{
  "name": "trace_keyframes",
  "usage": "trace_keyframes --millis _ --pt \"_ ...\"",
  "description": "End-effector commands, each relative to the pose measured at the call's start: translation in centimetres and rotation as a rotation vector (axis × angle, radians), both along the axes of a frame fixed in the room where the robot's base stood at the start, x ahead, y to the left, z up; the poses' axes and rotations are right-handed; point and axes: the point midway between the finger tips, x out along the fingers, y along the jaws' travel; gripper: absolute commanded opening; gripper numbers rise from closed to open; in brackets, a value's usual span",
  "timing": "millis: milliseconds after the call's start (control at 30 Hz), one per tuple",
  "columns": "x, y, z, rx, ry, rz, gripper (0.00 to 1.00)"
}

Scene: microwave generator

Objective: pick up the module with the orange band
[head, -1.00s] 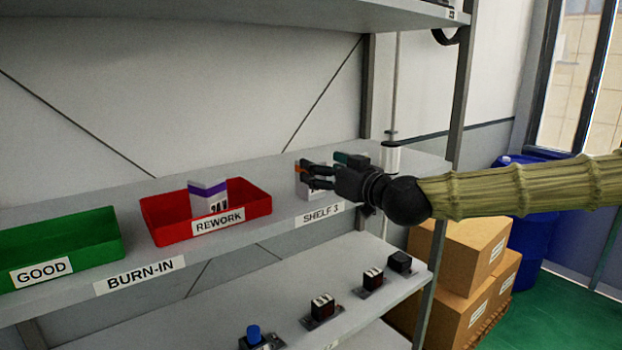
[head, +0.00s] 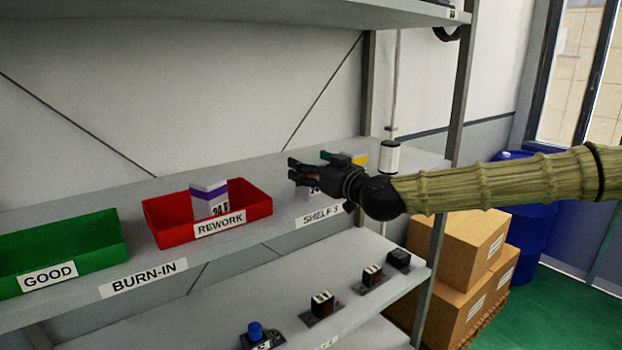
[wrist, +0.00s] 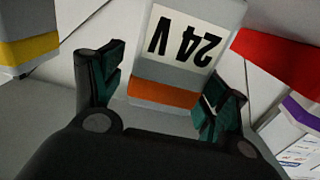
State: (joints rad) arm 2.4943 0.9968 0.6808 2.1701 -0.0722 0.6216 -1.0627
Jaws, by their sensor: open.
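The module with the orange band (wrist: 163,92) is pale grey with a white 24V label, upside down in the wrist view. It stands between the two fingers of my open gripper (wrist: 160,84), with a visible gap at least on the left finger's side. In the head view my gripper (head: 293,170) is at the shelf above the SHELF 3 label, and it hides most of this module; only a pale lower part (head: 313,191) shows below the fingers.
A yellow-banded module (head: 360,160) stands behind my gripper, at left in the wrist view (wrist: 27,45). A red REWORK tray (head: 165,234) holds a purple-banded module (head: 209,198). A green GOOD tray (head: 110,245) is further left. Bare shelf lies between the trays and my gripper.

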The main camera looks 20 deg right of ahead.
Motion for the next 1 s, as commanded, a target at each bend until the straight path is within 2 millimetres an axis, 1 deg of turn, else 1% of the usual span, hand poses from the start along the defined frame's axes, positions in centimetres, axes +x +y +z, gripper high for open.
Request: trace_keyframes --millis 167,267,400,467,500,800,1000 --pt "0.0 0.0 0.0 0.000 0.000 0.000 0.74" --pt "0.0 0.0 0.0 0.000 0.000 0.000 0.58" --pt "0.0 0.0 0.0 0.000 0.000 0.000 0.32" --pt "0.0 0.0 0.0 0.000 0.000 0.000 0.21" --pt "0.0 0.0 0.0 0.000 -0.001 0.000 0.18" --pt "0.0 0.0 0.2 -0.001 -0.001 0.000 0.18" --pt "0.0 0.0 1.1 -0.001 -0.004 0.000 0.18"
